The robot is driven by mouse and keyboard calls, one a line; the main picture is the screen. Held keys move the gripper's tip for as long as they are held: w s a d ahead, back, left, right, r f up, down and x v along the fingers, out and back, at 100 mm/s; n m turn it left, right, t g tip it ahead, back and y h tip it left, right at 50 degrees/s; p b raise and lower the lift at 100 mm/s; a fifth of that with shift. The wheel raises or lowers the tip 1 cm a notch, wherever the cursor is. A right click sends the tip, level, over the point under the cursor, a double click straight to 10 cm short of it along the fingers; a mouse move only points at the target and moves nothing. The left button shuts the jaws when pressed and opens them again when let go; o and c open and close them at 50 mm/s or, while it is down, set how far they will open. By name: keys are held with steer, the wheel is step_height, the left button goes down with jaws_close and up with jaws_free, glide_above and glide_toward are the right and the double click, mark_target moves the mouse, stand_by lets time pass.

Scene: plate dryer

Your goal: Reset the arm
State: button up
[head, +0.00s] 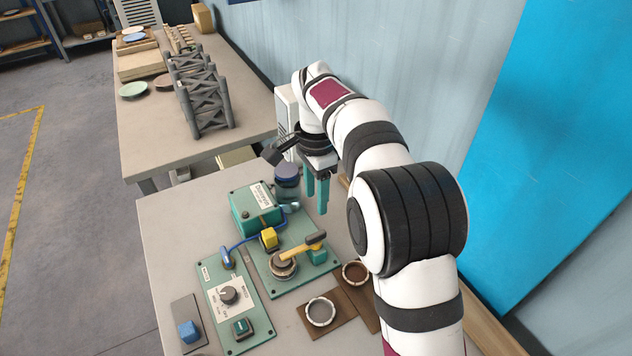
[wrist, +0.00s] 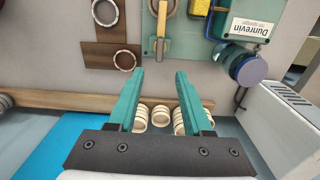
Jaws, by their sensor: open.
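My gripper (head: 317,202) has two teal fingers that point down and stand apart with nothing between them. It hangs above the back part of the near table (head: 180,230), behind and to the right of the green box (head: 256,208). The wrist view shows the open gripper (wrist: 160,73) too, with the table's wooden back edge (wrist: 75,98) beyond the fingertips. Several cream rings (wrist: 160,116) show between and behind the fingers, lower down and partly hidden by them. My arm reaches in from the right and bends over the table.
A green board with a yellow-handled lever (head: 298,249), a knob panel (head: 228,295) and two brown ring mats (head: 337,326) occupy the near table. A white cabinet (wrist: 265,115) stands close by. The far table holds a dark rack (head: 208,100) and plates (head: 133,90).

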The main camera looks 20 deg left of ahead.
step_height(320, 180, up, 4)
steer(key=shift+f, duration=0.15)
stand_by(0.3)
steer(key=s+d+r+n+y, duration=0.15)
steer(key=s+d+r, duration=0.25)
steer(key=s+d, duration=1.15)
steer(key=s+d+f+n, duration=0.1)
steer(key=s+d+f, duration=0.1)
steer(key=s, duration=0.5)
steer(key=s+d+f+n, duration=0.1)
steer(key=s+d+f, duration=0.1)
steer(key=s+f, duration=0.2)
steer(key=s, duration=0.3)
steer(key=shift+s+d+f, duration=0.2)
steer(key=shift+s+d, duration=0.05)
steer(key=shift+d, duration=0.15)
steer(key=shift+w, duration=0.1)
